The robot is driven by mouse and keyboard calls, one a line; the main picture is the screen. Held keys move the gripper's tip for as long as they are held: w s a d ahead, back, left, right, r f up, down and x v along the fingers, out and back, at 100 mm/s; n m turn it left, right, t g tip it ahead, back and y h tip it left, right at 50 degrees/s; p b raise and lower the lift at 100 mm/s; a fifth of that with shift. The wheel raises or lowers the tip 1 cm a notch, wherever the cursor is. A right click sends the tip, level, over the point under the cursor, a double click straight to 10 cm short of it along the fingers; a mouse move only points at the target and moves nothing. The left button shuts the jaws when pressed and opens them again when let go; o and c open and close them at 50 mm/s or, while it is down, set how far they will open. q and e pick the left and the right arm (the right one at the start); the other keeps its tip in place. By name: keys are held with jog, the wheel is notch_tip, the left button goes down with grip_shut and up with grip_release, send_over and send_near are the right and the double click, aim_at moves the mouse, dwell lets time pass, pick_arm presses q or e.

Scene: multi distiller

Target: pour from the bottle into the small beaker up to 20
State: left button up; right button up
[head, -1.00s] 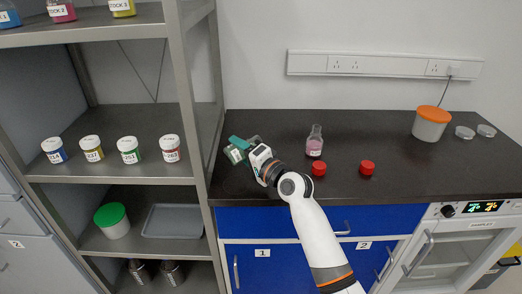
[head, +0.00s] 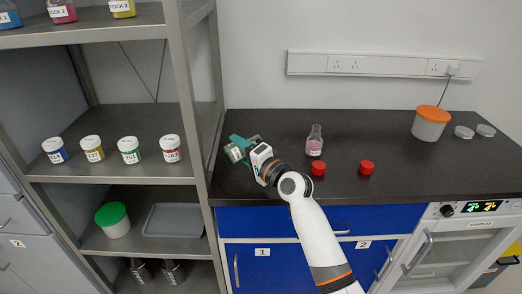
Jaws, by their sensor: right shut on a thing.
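My right gripper (head: 246,148) is at the left of the dark worktop, near the shelf. It is shut on a small bottle (head: 234,153) with a pale label and green contents, which looks tilted. Teal parts show just beyond it, and I cannot tell whether they belong to the gripper. A clear glass edge seems to show behind the gripper; I cannot tell if it is the small beaker, and no level mark is readable. A clear flask (head: 315,143) with pink liquid stands upright to the right. My left gripper is not in view.
Two red caps (head: 318,168) (head: 367,167) lie on the worktop (head: 430,175). An orange-lidded tub (head: 431,124) and clear dishes (head: 464,132) are at the right. A metal shelf (head: 187,120) with several labelled jars borders the left. The worktop's middle right is free.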

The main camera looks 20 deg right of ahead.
jog(key=shift+r+m+p, duration=0.45)
jog(key=shift+m+p, duration=0.15)
jog(key=shift+m, duration=0.2)
dwell(2.2)
